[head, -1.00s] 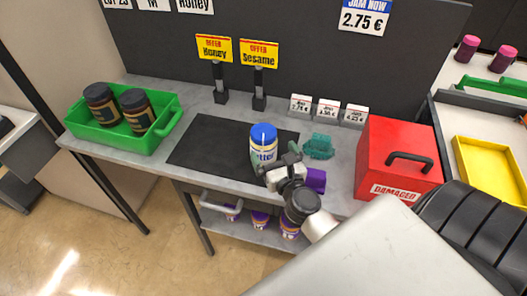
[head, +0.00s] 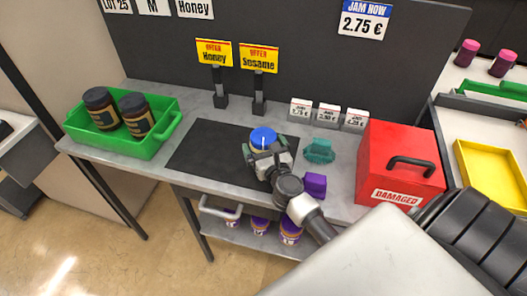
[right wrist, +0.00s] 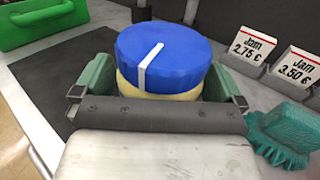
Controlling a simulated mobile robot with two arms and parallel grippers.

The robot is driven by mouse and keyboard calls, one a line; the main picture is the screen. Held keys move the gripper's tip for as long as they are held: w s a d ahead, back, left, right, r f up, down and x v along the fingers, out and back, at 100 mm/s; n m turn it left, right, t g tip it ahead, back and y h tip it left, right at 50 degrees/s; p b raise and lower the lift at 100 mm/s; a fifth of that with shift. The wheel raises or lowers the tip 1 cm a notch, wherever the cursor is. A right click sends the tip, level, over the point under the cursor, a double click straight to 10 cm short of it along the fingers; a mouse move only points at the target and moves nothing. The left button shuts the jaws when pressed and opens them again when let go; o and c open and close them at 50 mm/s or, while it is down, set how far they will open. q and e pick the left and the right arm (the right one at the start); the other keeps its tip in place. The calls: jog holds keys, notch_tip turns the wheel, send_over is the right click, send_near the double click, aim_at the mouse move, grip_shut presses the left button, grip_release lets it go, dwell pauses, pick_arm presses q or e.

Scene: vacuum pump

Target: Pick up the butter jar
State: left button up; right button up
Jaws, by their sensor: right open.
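The butter jar (head: 264,137) has a blue lid and stands upright on the black mat (head: 215,150). In the right wrist view, the jar's blue lid (right wrist: 164,57) with a white stripe fills the middle, with a pale yellow band below it. My right gripper (head: 266,155) is open at the jar, with a green finger on each side of it (right wrist: 160,85). Whether the fingers touch the jar cannot be told. The gripper hides most of the jar's body in the head view. My left gripper is not in view.
A green crate (head: 150,149) with two dark jars stands at the left. A teal brush (head: 320,151), a purple block (head: 315,185) and a red box (head: 375,145) are to the right. Offer signs (head: 214,52) stand behind. Jars with purple labels (head: 290,231) stand on the lower shelf.

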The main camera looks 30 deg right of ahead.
jog(key=shift+c, duration=0.5)
jog(key=c, duration=0.9)
jog(key=shift+r, duration=0.1)
jog(key=shift+c, duration=0.2)
